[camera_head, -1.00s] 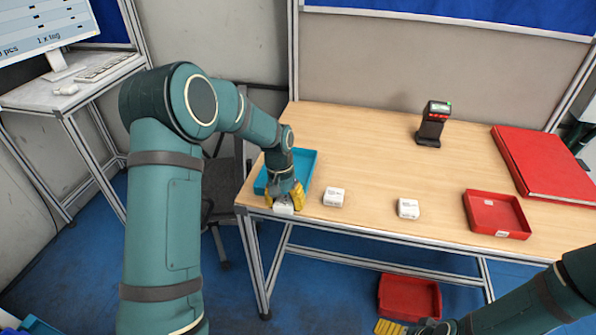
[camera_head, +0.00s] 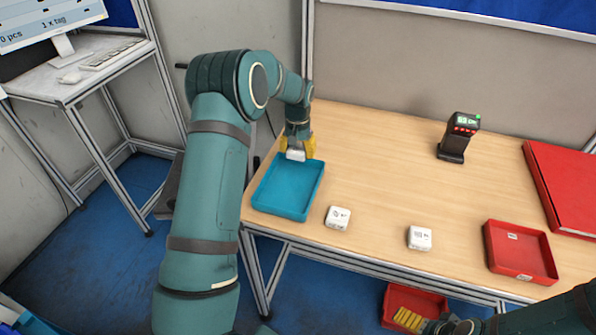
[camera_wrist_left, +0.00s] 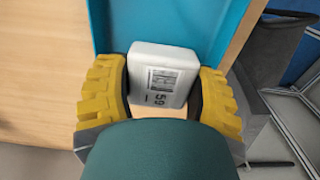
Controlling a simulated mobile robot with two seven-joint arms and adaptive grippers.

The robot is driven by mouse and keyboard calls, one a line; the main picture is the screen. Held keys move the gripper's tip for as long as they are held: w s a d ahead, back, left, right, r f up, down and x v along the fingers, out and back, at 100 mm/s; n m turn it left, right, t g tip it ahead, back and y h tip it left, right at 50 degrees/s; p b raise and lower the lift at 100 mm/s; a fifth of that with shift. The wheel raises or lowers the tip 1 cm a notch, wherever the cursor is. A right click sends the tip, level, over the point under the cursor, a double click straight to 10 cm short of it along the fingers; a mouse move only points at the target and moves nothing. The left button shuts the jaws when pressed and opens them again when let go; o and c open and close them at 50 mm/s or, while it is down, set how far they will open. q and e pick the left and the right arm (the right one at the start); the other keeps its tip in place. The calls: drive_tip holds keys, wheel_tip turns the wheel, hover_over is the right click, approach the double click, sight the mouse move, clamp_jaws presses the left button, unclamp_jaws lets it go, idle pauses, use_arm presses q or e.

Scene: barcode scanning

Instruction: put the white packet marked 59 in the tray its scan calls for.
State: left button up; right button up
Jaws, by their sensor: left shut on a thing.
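My left gripper (camera_head: 298,147) is shut on the white packet (camera_head: 296,155) at the far end of the blue tray (camera_head: 272,207). In the left wrist view the packet (camera_wrist_left: 162,75) shows a barcode and the number 59, between the yellow fingers. The blue tray lies empty at the table's left end. A red tray (camera_head: 521,275) lies at the right of the table. A scanner (camera_head: 459,138) with a lit display stands at the back. My right gripper (camera_head: 408,319) is low at the bottom edge, near a red bin; its finger opening is unclear.
Two other white packets lie on the table, one right of the blue tray (camera_head: 338,217) and one farther right (camera_head: 419,238). A red folder (camera_head: 565,185) lies at the right edge. A red bin (camera_head: 397,297) is below the table. The middle of the table is clear.

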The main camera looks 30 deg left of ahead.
sight(298, 171)
use_arm(q)
drive_tip(key=shift+f, duration=3.4)
drive_tip(key=shift+f, duration=0.1)
drive_tip(key=o, duration=1.3)
drive_tip(key=shift+f, duration=0.1)
wheel_tip(298, 171, up, 12)
drive_tip(key=shift+r, duration=0.25)
drive_tip(key=shift+f, duration=0.1)
